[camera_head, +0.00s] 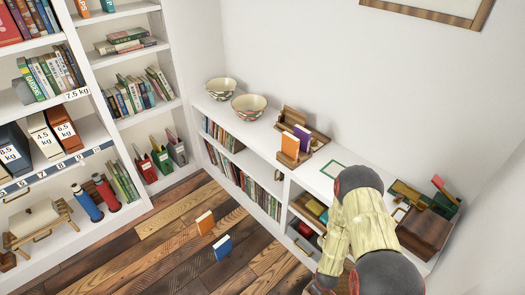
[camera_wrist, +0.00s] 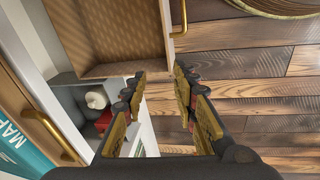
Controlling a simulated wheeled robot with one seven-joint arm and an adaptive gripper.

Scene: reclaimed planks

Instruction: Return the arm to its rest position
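My arm (camera_head: 365,230), cream with dark grey joints, reaches down in front of the low white shelf at the right of the head view. My gripper's fingers do not show clearly there. In the wrist view my gripper (camera_wrist: 160,76) is open, with two yellow-padded fingers apart and nothing between them. Beyond the fingertips are an open wooden drawer or box (camera_wrist: 100,28) and the plank floor (camera_wrist: 235,75). I cannot tell whether a finger touches the drawer.
A brass handle (camera_wrist: 48,128) is close at left, beside a teal panel marked with letters. The low shelf (camera_head: 262,137) carries bowls (camera_head: 249,106) and wooden holders. Orange (camera_head: 205,222) and blue (camera_head: 222,247) upright pieces stand on the floor. Floor at centre is otherwise clear.

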